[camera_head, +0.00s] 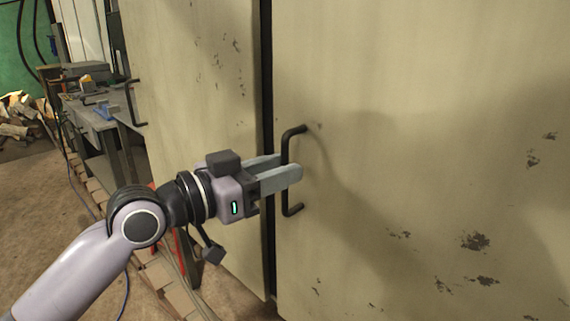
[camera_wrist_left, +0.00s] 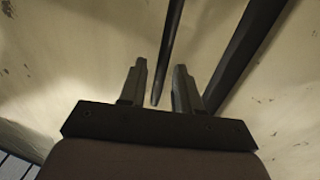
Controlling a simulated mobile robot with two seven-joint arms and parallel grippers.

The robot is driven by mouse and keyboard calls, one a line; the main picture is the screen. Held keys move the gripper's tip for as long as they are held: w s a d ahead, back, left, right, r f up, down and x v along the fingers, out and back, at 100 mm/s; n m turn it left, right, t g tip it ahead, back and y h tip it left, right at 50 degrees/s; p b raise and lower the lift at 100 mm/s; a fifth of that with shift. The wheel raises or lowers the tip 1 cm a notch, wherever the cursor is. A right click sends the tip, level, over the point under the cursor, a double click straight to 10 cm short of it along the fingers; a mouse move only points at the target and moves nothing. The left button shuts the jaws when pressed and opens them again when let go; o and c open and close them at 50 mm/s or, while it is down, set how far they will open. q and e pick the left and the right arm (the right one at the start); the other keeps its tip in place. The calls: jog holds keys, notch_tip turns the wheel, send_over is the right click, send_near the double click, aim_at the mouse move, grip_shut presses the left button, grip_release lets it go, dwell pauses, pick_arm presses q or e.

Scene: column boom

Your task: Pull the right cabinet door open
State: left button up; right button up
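The right cabinet door (camera_head: 400,190) is a large cream panel with chipped paint, filling the right of the head view. Its black bar handle (camera_head: 287,195) stands upright near its left edge. My left gripper (camera_head: 285,167) is at the middle of this handle, with one grey finger in front of the bar and the other partly hidden behind. In the left wrist view the handle bar (camera_wrist_left: 171,45) runs between the two fingers (camera_wrist_left: 160,82). The fingers are apart, with a gap on each side of the bar. My right gripper is not in view.
A narrow dark gap (camera_head: 267,120) separates the right door from the left cabinet door (camera_head: 195,100), which has its own black handle (camera_head: 130,104). A workbench (camera_head: 92,115) with tools stands at the far left. Cables lie on the brown floor (camera_head: 40,215).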

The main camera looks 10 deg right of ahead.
pick_arm(q)
jog(key=shift+x, duration=0.85)
jog(key=shift+c, duration=0.3)
grip_shut()
jog(key=shift+a, duration=0.1)
